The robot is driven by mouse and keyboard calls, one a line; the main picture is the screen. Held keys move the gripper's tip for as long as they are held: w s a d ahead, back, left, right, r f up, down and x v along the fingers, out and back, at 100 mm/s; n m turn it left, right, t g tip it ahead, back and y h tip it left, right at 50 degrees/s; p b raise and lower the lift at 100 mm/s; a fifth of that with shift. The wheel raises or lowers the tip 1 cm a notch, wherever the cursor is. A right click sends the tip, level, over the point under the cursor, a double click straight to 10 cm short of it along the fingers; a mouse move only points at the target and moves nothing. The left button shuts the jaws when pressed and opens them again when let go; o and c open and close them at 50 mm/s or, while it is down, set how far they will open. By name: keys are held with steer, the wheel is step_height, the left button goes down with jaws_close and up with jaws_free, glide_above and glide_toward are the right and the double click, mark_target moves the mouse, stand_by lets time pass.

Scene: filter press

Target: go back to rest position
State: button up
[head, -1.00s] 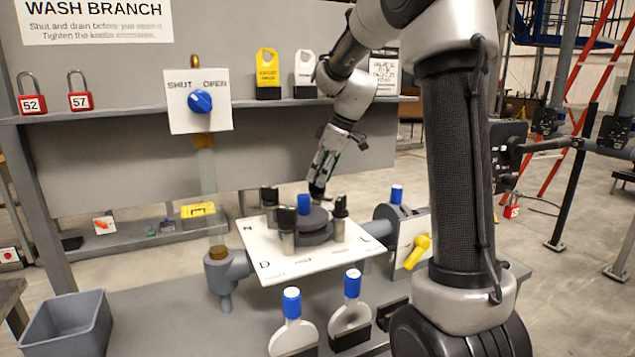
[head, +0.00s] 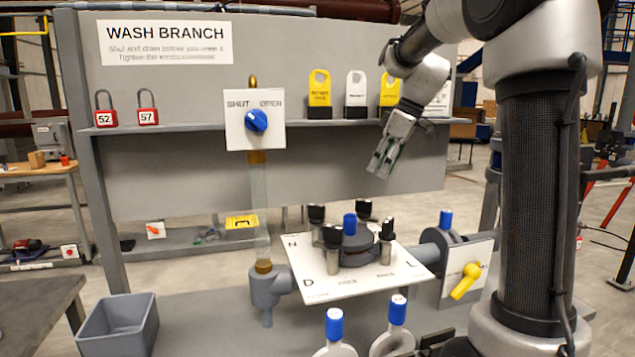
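My gripper (head: 381,166) hangs in the air in front of the grey back panel, pointing down and a little left. It is above and to the right of the round dark cover (head: 357,247) on the white plate (head: 330,285). It is clear of the cover and its black-topped knobs (head: 387,240). Its two fingers appear slightly apart with nothing between them. My arm reaches in from the upper right.
A shelf (head: 200,130) holds red padlocks (head: 112,117) and tags (head: 319,92). A blue valve knob (head: 256,121) sits left of my gripper. A yellow handle (head: 466,281), blue-topped paddles (head: 334,325) and a grey bin (head: 118,325) stand lower. Air left of my gripper is free.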

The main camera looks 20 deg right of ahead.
steer(key=s+f+m+h, duration=0.1)
steer(key=s+f+m, duration=0.1)
steer(key=s, duration=0.7)
steer(key=s+a+f+m+t+h, duration=0.1)
steer(key=s+f+m, duration=0.2)
steer(key=s, duration=0.7)
steer(key=s+f+m+h, duration=0.1)
steer(key=s+m, duration=0.3)
steer(key=s, duration=0.6)
steer(key=shift+a+f, duration=0.35)
steer(key=shift+f, duration=0.4)
